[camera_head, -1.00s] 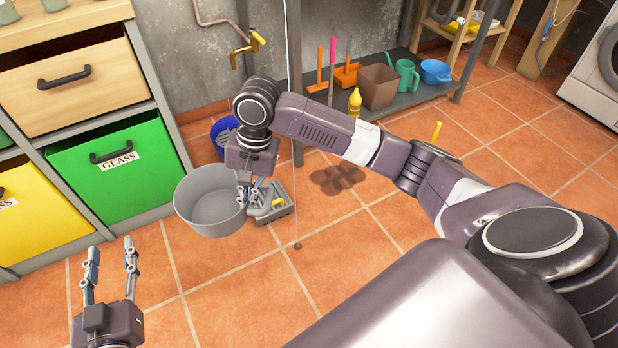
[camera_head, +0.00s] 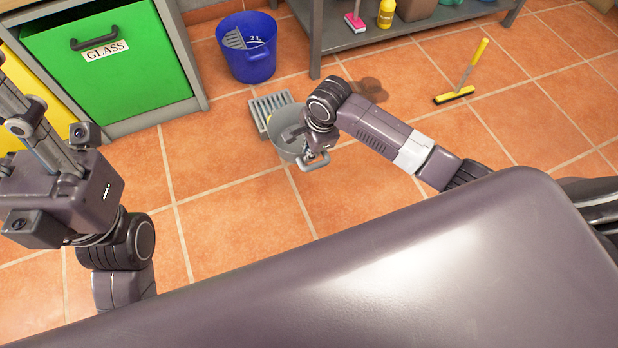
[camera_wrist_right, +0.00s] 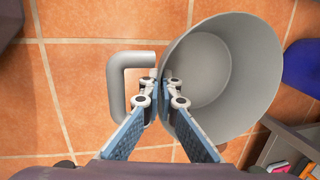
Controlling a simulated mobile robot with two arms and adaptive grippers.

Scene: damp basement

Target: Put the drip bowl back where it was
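The drip bowl is a grey round bowl (camera_head: 283,146) with a bar handle (camera_head: 314,164), seen near the middle of the head view. In the right wrist view the bowl (camera_wrist_right: 241,92) shows its empty inside, with the handle (camera_wrist_right: 118,88) at its left. My right gripper (camera_head: 307,147) is shut on the bowl's wall at the handle; in the wrist view one finger lies inside the bowl and one between wall and handle. Whether the bowl touches the floor is not clear. My left gripper (camera_head: 22,112) is at the left edge, empty, its fingertips partly cut off.
A grey slatted grate (camera_head: 268,104) lies on the tiles, partly behind the bowl. A blue bucket (camera_head: 252,62) stands behind it. A green bin marked GLASS (camera_head: 110,75) is at the left, a grey shelf (camera_head: 360,38) at the back, a yellow brush (camera_head: 462,84) at right. Front tiles are clear.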

